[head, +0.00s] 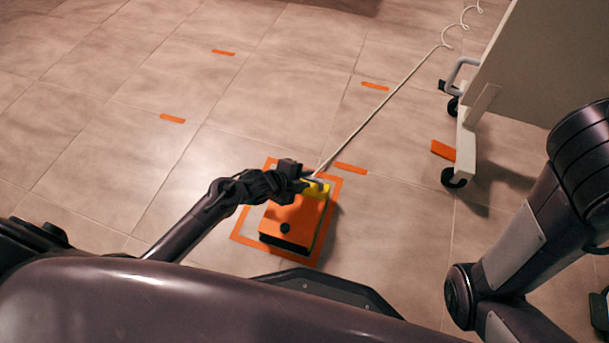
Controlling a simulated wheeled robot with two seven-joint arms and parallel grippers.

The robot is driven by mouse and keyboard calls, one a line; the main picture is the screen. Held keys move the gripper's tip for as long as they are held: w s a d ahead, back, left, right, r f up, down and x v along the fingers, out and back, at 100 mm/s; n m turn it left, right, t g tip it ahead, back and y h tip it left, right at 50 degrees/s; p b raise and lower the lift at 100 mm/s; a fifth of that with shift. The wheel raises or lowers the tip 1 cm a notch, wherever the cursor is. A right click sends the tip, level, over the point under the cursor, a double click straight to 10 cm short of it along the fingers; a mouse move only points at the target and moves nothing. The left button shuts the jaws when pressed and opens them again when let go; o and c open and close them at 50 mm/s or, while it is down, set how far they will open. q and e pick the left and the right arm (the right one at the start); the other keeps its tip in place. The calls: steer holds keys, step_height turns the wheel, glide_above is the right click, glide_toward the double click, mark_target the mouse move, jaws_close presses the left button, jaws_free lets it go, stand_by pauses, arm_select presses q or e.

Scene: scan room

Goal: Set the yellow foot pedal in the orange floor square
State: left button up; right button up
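The foot pedal (294,217) has an orange top, yellow sides and a dark near edge. It sits within the outline of the orange floor square (247,220), nearer its right side. I cannot tell whether it rests flat on the floor or is slightly raised. My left gripper (306,184) is at the pedal's far end and appears shut on its grey handle bar; the fingertips are small and partly hidden. My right arm comes down on the right, with its gripper out of view.
A white cable (384,108) runs from the pedal's far end to the upper right. Orange tape strips (351,168) mark the tiles. The floor at left is clear.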

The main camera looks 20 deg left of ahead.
arm_select(q)
steer(key=shift+o, duration=0.7)
steer(key=shift+r, duration=0.1)
